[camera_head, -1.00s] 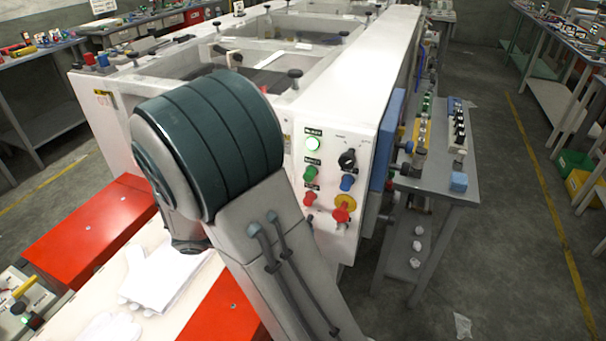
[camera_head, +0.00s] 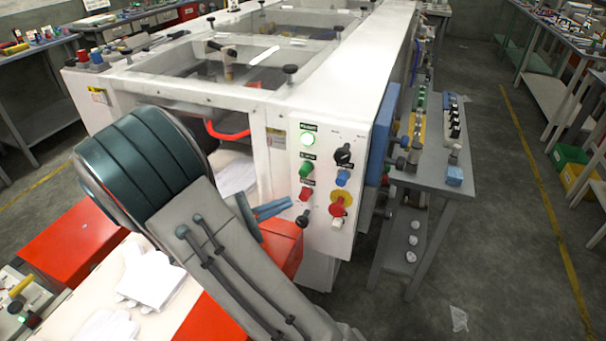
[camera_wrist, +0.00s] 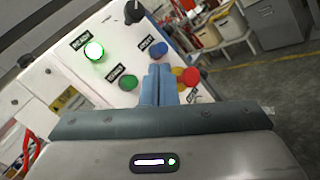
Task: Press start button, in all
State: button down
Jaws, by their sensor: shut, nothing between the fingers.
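The control panel (camera_head: 321,180) is on the white machine's end face. A green button (camera_head: 306,170) sits at its left, below a lit green-white lamp (camera_head: 307,139); in the wrist view the green button (camera_wrist: 128,82) is left of my fingertips. A red button (camera_head: 305,194) is below the green one; my gripper seems to hide it in the wrist view. My gripper (camera_head: 288,203) is shut and empty, its blue fingers pointing at the panel. In the wrist view my gripper (camera_wrist: 160,70) overlaps the panel below the blue button (camera_wrist: 157,48). Contact cannot be told.
A black knob (camera_head: 343,154), a red mushroom button on a yellow ring (camera_head: 338,205) and a dark selector (camera_head: 303,218) are also on the panel. White gloves (camera_head: 150,278) lie on the pale surface between red covers. A grey side table (camera_head: 432,180) stands right.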

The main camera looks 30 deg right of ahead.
jog(key=w+d, duration=0.4)
jog(key=d, duration=0.1)
jog(key=shift+w+d, duration=0.2)
jog(key=shift+d, duration=0.15)
dwell(1.9)
jog(key=shift+w+d, duration=0.25)
jog(key=shift+d, duration=0.05)
jog(key=shift+w+d, duration=0.25)
jog(key=shift+d, duration=0.1)
dwell(0.7)
jog(key=shift+a, duration=0.1)
jog(key=shift+s+a+p, duration=0.35)
jog(key=shift+s+a, duration=0.2)
jog(key=shift+a, duration=0.05)
jog(key=shift+a, duration=0.1)
jog(key=s+a, duration=0.1)
jog(key=a, duration=0.1)
jog(key=s+a, duration=0.1)
jog(key=s, duration=0.1)
jog(key=shift+a+p, duration=0.35)
